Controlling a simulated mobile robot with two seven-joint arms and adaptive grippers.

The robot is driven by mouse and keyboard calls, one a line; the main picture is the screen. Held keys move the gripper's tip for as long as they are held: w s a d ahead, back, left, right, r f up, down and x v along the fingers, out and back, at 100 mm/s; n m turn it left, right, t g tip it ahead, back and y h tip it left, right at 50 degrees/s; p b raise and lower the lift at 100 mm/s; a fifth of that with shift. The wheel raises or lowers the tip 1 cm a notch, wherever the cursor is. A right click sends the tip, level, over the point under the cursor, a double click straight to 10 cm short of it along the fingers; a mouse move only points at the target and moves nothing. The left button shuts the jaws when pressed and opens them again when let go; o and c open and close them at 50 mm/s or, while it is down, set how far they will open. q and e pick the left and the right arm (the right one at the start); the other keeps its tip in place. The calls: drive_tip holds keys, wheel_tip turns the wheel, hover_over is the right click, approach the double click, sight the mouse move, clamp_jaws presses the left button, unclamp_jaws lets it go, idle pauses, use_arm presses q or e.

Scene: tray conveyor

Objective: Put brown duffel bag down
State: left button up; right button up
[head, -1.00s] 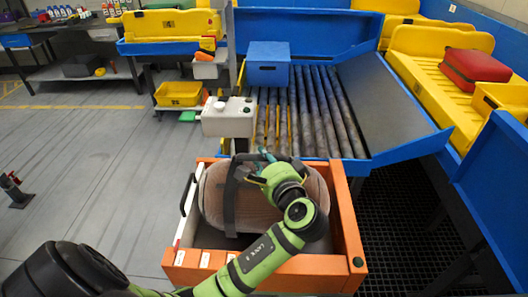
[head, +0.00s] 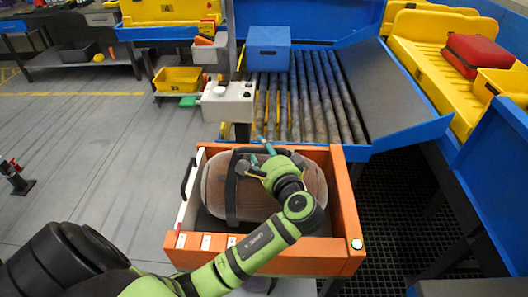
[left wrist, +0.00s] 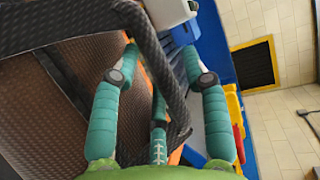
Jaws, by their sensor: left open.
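The brown duffel bag (head: 214,194) lies inside an orange crate (head: 347,205) in the head view, with dark straps across it. My left gripper (head: 262,147) is over the bag's far upper part, its arm reaching across the crate's near wall. In the left wrist view the teal fingers of my left gripper (left wrist: 160,60) are spread apart. A dark strap (left wrist: 150,45) of the bag passes between them, and the bag's brown side (left wrist: 40,110) fills the left. The fingers are not closed on the strap. My right gripper is out of view.
A roller conveyor (head: 308,105) with a blue box (head: 267,48) stands behind the crate. A white control box (head: 228,102) is at its left front. A red case (head: 478,55) lies on yellow trays at right. The floor at left is mostly clear.

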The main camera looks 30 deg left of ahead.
use_arm(q)
drive_tip(key=shift+d+r, duration=0.1)
drive_tip(key=shift+s+d, duration=0.2)
drive_tip(key=shift+d, duration=0.1)
drive_tip(key=b+v, duration=0.2)
drive_tip(key=v, duration=0.9)
drive_tip(key=shift+r+b, duration=0.2)
drive_tip(key=shift+b, duration=0.1)
